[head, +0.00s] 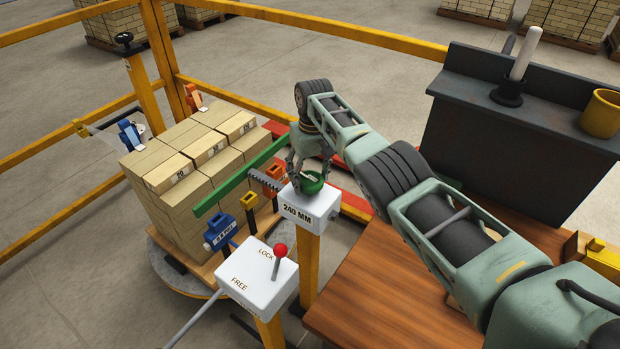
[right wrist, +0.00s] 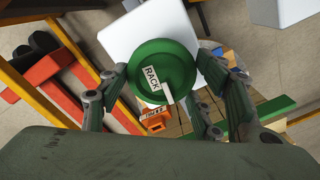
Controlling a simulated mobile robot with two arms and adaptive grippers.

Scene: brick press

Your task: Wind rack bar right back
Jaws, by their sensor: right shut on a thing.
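The green rack handwheel (right wrist: 152,58), marked RACK with a white stripe, sits on a white box (head: 298,207) labelled 240 MM. My right gripper (head: 310,172) is shut on the handwheel from above, with its fingers around the rim in the right wrist view. The green rack bar (head: 236,181) stands along the right side of the brick stack (head: 190,160). I cannot tell whether it touches the bricks. A toothed rack (head: 264,180) runs from the bar to the box. My left gripper is out of view.
A white LOCK/FREE box (head: 258,283) with a red-knobbed lever (head: 281,250) stands in front. A blue clamp (head: 219,232) and an orange one (head: 274,178) are near the bar. A wooden table (head: 375,290) lies right. Yellow rails (head: 80,113) surround the stack.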

